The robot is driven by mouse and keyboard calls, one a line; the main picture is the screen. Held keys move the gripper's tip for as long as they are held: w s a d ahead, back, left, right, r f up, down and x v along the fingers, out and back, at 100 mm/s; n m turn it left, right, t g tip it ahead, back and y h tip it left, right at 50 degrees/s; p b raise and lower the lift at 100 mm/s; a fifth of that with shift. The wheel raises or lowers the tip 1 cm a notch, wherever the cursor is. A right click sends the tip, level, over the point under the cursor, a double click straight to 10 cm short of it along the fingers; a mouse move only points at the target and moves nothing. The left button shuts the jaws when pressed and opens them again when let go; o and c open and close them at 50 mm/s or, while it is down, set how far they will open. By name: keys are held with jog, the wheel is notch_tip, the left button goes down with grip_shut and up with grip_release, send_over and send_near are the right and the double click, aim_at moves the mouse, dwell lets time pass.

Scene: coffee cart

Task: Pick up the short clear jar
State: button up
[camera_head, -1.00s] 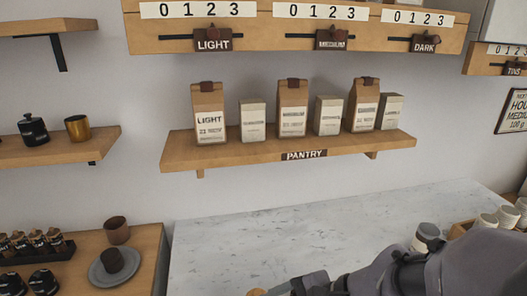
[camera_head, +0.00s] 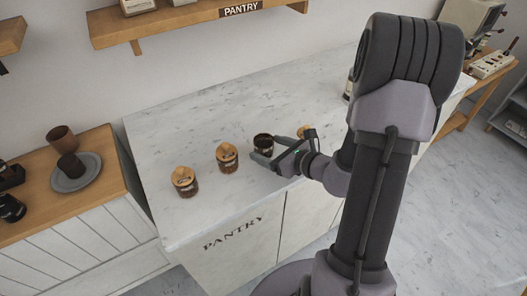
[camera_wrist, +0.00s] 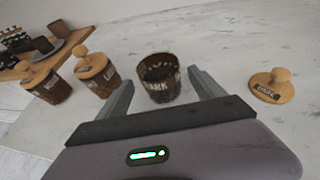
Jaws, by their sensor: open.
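The short clear jar (camera_head: 263,144) stands upright and lidless on the marble counter, with dark contents and a DARK label. It also shows in the wrist view (camera_wrist: 160,84). My gripper (camera_head: 266,150) is open, and in the wrist view its fingertips (camera_wrist: 161,80) lie on either side of the jar. I see gaps there and cannot tell how far the fingers reach around it. A wooden lid (camera_wrist: 272,86) marked DARK lies on the counter to the right of the jar; in the head view it is partly behind my gripper.
Two lidded jars, a nearer one (camera_head: 227,157) and a farther one (camera_head: 184,181), stand in a row to the left on the counter (camera_head: 165,132). A wooden side cart with a plate (camera_head: 76,176) and cups is further left. The counter behind the jar is clear.

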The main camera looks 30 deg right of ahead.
jog(key=b+x, duration=0.2)
jog(key=x, duration=0.3)
jog(key=shift+w+f, duration=0.1)
jog(key=shift+f, duration=0.15)
jog(key=shift+d+r, duration=0.1)
jog(key=c, duration=1.7)
